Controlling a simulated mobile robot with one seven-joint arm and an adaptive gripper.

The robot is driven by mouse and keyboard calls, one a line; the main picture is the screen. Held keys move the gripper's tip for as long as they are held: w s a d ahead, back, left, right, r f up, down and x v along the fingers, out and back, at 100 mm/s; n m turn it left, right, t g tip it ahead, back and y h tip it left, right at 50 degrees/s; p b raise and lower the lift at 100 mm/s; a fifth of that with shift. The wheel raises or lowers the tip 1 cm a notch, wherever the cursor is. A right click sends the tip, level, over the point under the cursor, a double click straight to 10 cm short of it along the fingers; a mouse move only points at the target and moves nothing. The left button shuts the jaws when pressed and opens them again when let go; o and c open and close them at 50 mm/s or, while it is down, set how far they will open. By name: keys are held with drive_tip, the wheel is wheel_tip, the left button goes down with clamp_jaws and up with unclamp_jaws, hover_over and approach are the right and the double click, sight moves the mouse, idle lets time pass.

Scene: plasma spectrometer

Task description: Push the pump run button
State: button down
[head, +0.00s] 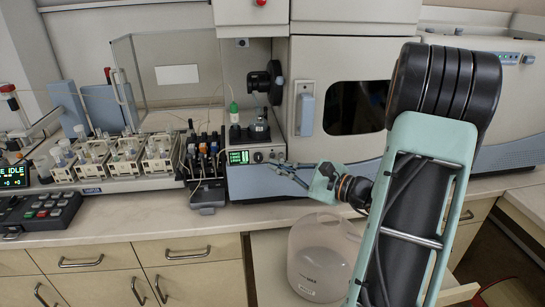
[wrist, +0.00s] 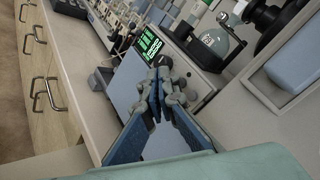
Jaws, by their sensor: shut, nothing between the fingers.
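The pump unit (head: 252,180) is the pale box with a lit green display (head: 239,157) at the lower left of the spectrometer. A small round control (head: 258,157) sits right of the display in the head view; I cannot tell whether it is the run button. My gripper (head: 278,168) points left at the right part of this panel, fingers shut and empty. In the wrist view, the fingertips (wrist: 161,72) lie just below and right of the green display (wrist: 149,42). They hide part of the panel, and I cannot tell whether they touch it.
Bottles (head: 258,130) stand on top of the pump unit. The spectrometer's door (head: 350,105) rises behind my arm.

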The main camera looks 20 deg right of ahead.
drive_tip(key=shift+w+d, duration=0.15)
drive_tip(key=shift+w, duration=0.4)
idle(1.1)
drive_tip(key=shift+w+d+b, duration=0.1)
drive_tip(key=shift+w+b, duration=0.2)
drive_tip(key=shift+w, duration=0.1)
drive_tip(key=shift+w+d, duration=0.1)
drive_tip(key=shift+w, duration=0.25)
idle(0.6)
drive_tip(key=shift+s, duration=0.1)
drive_tip(key=shift+s+a+b, duration=0.2)
drive_tip(key=shift+s+b, duration=0.2)
drive_tip(key=shift+s, duration=0.3)
drive_tip(key=shift+s+a+b, duration=0.15)
drive_tip(key=shift+s+a, duration=0.1)
drive_tip(key=shift+s, duration=0.55)
drive_tip(key=shift+s+a+b, duration=0.15)
drive_tip(key=shift+s+a, duration=0.05)
drive_tip(key=shift+s, duration=0.6)
drive_tip(key=shift+s+a+b, duration=0.15)
drive_tip(key=shift+s+a, duration=0.1)
drive_tip(key=shift+s, duration=0.55)
